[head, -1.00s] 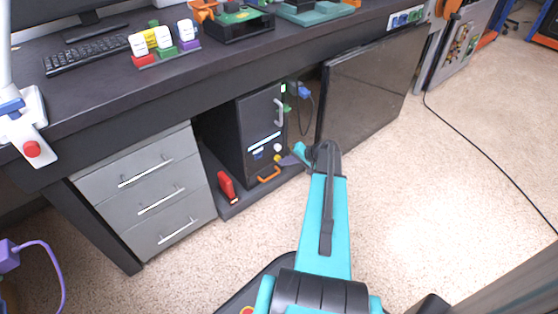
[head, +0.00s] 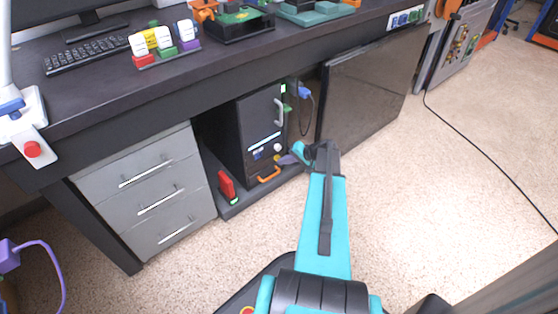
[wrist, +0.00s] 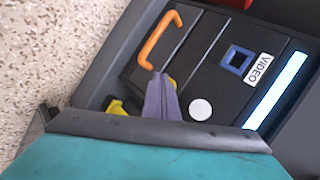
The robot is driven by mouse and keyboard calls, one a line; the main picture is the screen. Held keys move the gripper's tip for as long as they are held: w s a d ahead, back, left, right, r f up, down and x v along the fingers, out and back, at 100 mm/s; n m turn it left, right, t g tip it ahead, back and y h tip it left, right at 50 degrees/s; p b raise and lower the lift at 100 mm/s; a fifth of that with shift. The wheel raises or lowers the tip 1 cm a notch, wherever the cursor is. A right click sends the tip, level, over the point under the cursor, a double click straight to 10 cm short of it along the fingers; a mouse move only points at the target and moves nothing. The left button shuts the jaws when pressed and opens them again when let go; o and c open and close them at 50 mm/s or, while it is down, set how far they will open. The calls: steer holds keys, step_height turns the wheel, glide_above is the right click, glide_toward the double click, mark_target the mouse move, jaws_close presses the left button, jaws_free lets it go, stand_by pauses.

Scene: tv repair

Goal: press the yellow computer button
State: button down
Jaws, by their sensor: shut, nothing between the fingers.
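The black computer (head: 257,125) stands in the open bay under the desk; its front also fills much of the wrist view (wrist: 205,85). The yellow button (wrist: 172,83) is mostly hidden behind my fingers in the wrist view; only a sliver shows beside them. My gripper (wrist: 161,82) has purple fingers, shut and empty, with the tips right at the yellow button. I cannot tell whether they touch it. In the head view my gripper (head: 285,160) is at the lower right of the computer's front. A white round button (wrist: 200,109) sits beside the fingers.
An orange handle (wrist: 160,40), a blue square socket (wrist: 238,60) labelled VIDEO and a bright strip (wrist: 277,90) are on the computer's front. Another yellow piece (wrist: 117,107) lies left of the fingers. A red object (head: 227,186) is beside the computer. A dark panel (head: 365,90) stands at right.

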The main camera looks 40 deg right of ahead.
steer(key=shift+s, duration=0.95)
steer(key=shift+s, duration=0.1)
steer(key=s, duration=0.5)
steer(key=shift+a+b, duration=0.2)
steer(key=shift+b, duration=0.2)
stand_by(0.3)
steer(key=shift+w, duration=0.1)
stand_by(0.6)
